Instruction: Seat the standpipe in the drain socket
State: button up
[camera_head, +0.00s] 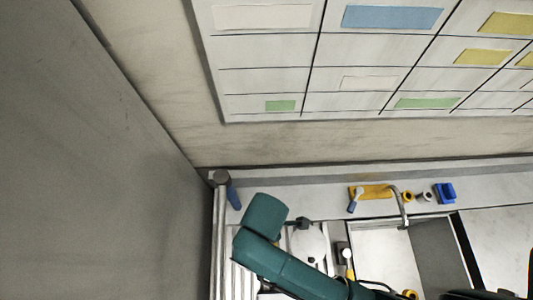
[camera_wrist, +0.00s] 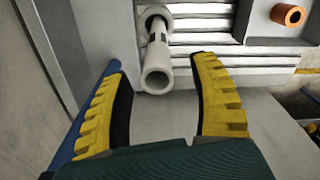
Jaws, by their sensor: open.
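A pale grey pipe (camera_wrist: 158,58), which looks like the standpipe, shows in the wrist view with its open round end towards the camera. Its far end is at a grey round collar (camera_wrist: 153,13) beside the ribbed drainboard; whether it sits inside the collar I cannot tell. My gripper (camera_wrist: 165,68) is open, its yellow ribbed fingers apart. The pipe's near end appears between the fingertips, with visible gaps on both sides. In the head view my teal arm covers part of the counter and my gripper cannot be made out. I cannot identify the drain socket with certainty.
A blue rod-like thing (camera_wrist: 82,125) lies left of my left finger. In the head view, a sink (camera_head: 385,250) with a curved tap (camera_head: 401,205), a yellow mat (camera_head: 378,191) and a blue block (camera_head: 446,193) are to the right.

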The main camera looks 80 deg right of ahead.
notch_tip(320, 180, down, 6)
jog(key=p, duration=0.1)
jog(key=shift+d, duration=0.1)
grip_shut()
dwell(0.4)
